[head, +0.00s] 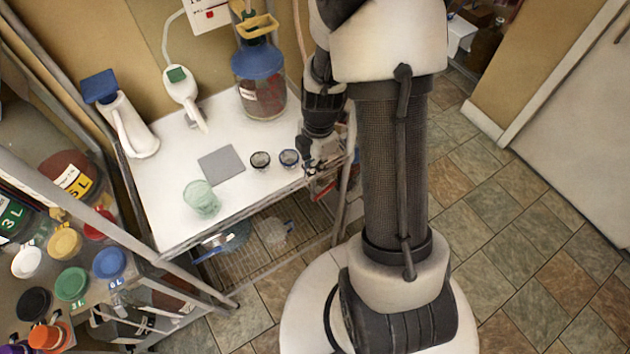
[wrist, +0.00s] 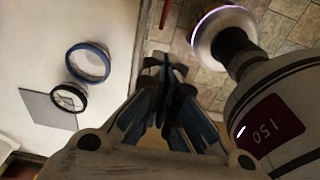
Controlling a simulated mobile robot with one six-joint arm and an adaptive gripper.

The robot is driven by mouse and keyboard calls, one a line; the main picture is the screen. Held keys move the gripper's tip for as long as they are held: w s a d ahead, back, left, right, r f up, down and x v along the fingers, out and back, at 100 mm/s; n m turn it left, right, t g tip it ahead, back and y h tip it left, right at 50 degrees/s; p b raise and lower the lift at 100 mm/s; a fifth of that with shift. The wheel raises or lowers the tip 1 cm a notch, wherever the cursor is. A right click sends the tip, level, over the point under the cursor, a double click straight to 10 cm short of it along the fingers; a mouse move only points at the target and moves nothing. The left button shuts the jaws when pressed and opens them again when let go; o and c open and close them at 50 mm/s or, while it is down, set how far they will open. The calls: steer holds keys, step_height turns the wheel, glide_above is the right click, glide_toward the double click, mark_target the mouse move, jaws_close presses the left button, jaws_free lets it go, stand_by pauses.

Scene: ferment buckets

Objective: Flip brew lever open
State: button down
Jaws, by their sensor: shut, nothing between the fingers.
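A clear bucket (head: 262,98) with dark red contents and a blue lid stands at the back of the white table. A yellow piece (head: 258,27) shows above its lid. A white device with a green square (head: 182,90) hangs or stands to its left. I cannot tell for sure which part is the brew lever. My gripper (head: 308,170) is shut and empty at the table's front right edge, just right of the two small cups and apart from the bucket. In the wrist view its fingers (wrist: 165,70) point past the table edge toward the floor.
A blue-rimmed cup (wrist: 88,62) and a dark-rimmed cup (wrist: 68,97) stand near a grey square (head: 222,164). A rack of coloured lids (head: 72,284) stands front left. Tiled floor is clear at right.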

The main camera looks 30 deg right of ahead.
steer(key=b, duration=0.2)
glide_above(315, 199)
steer(key=a, duration=0.1)
step_height(315, 199, down, 10)
steer(key=shift+d+f+b, duration=0.2)
steer(key=shift+d+f, duration=0.05)
steer(key=shift+f, duration=0.25)
steer(key=shift+d+f+b, duration=0.2)
steer(key=shift+f, duration=0.3)
steer(key=shift+d+f, duration=0.3)
steer(key=shift+f, duration=0.2)
steer(key=f+b, duration=0.1)
steer(key=b, duration=0.2)
steer(key=shift+a, duration=0.15)
steer(key=shift+r, duration=0.3)
